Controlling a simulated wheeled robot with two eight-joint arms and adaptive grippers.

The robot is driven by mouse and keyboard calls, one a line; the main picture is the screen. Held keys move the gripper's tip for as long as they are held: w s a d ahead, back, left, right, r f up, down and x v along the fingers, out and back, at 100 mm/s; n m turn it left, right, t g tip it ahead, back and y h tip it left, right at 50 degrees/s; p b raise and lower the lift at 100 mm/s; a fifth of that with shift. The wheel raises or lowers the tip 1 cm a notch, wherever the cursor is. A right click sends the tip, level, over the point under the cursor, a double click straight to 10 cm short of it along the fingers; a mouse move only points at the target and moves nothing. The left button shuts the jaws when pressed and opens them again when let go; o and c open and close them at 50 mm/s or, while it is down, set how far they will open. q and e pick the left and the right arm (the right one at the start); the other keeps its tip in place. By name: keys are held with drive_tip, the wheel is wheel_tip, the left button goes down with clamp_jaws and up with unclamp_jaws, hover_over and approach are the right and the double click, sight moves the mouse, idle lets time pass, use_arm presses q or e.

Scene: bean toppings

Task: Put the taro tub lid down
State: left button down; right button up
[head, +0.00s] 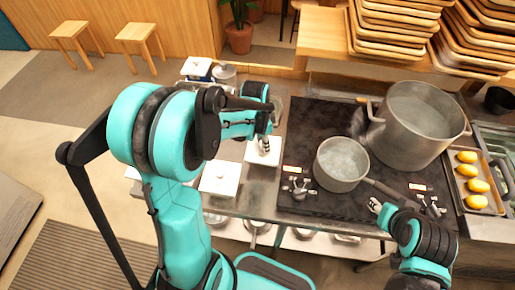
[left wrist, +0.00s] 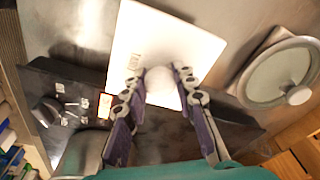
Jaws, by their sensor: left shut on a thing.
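My left gripper (head: 264,146) is shut on the round knob of a white square lid (head: 262,155), which I take to be the taro tub lid. In the left wrist view the gripper's fingers (left wrist: 159,82) stand on both sides of the pale knob, and the lid (left wrist: 150,40) spreads out beneath them. The lid is over the metal counter (head: 268,180), left of the black stove; I cannot tell whether it touches anything. A white square lidded tub (head: 219,179) stands to its left, partly behind my arm. My right gripper (head: 378,207) is at the stove's front edge, its opening unclear.
A small pot (head: 341,165) and a large pot (head: 410,125) stand on the black stove (head: 310,125). A round glass lid (left wrist: 285,75) lies beside the white lid in the left wrist view. A tray (head: 488,205) of yellow pieces is at the right. Stacked trays (head: 395,30) are behind.

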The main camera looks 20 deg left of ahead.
sight(257, 147)
use_arm(q)
drive_tip(key=a, duration=0.1)
drive_tip(key=w+a+f, duration=0.1)
drive_tip(key=a+f, duration=0.1)
drive_tip(key=shift+w, duration=0.25)
wheel_tip(257, 147, down, 4)
drive_tip(key=shift+f+b, duration=0.15)
drive_tip(key=shift+b, duration=0.85)
drive_tip(key=c, duration=1.2)
unclamp_jaws()
